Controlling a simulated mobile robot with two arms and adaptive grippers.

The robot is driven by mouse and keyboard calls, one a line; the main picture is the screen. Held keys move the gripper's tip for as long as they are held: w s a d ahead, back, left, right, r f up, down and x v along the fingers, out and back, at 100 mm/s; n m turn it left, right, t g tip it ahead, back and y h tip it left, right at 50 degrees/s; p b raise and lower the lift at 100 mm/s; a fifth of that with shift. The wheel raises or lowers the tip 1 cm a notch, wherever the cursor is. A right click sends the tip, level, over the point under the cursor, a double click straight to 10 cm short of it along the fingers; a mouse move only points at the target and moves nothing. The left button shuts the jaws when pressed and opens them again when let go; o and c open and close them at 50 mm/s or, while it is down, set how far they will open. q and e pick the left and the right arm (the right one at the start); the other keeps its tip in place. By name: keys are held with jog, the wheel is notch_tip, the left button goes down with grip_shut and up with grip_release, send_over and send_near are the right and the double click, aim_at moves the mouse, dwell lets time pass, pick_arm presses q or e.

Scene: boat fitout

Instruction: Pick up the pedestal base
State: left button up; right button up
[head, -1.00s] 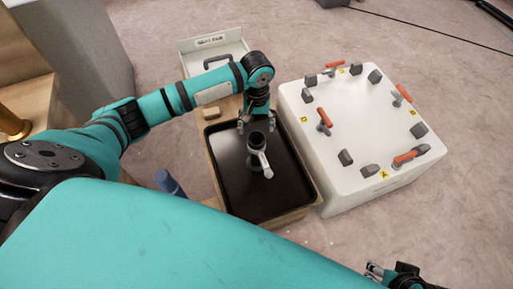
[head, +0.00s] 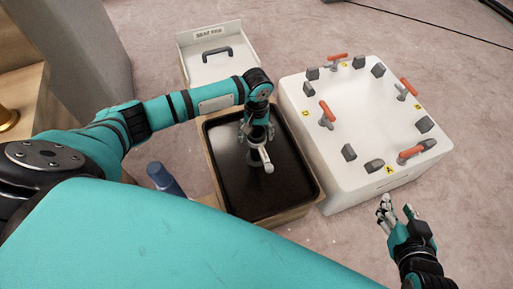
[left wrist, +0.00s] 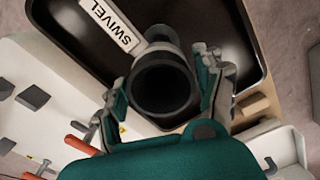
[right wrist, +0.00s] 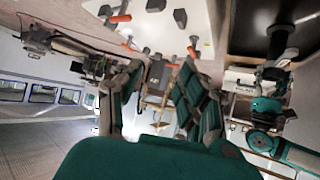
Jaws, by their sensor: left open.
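The pedestal base (head: 254,160) is a dark upright tube with a white tag or arm at its side. It stands in the black tray (head: 291,187). In the left wrist view, I look into the round mouth of the pedestal base (left wrist: 161,88), beside a label reading SWIVEL. My left gripper (head: 257,130) is above it, pointing down, with open fingers on either side of its top. I cannot tell whether they touch it. My right gripper (head: 396,208) is open and empty, in front of the white box at the right.
A white box (head: 352,120) with orange-handled clamps and grey blocks stands right of the tray. A white bin (head: 213,60) with a dark handle is behind the tray. A blue-grey cylinder (head: 163,177) stands left. Carpet is free at the front right.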

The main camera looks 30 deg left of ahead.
aim_at(256, 146)
pick_arm(q)
notch_tip(256, 146, down, 4)
jog(key=shift+a+r+b, duration=0.1)
jog(key=shift+r+b, duration=0.15)
jog(key=shift+b, duration=0.5)
jog(key=shift+f, duration=0.1)
grip_shut()
jog(key=shift+w, duration=0.15)
pick_arm(e)
jog(key=w+a+r+t+y, duration=0.1)
jog(key=w+a+r+t, duration=0.1)
jog(key=w+r+t, duration=0.2)
notch_tip(256, 146, up, 4)
jog(key=shift+a+f+t+y, duration=0.15)
jog(key=shift+f+t+y, duration=0.15)
jog(key=shift+t, duration=0.3)
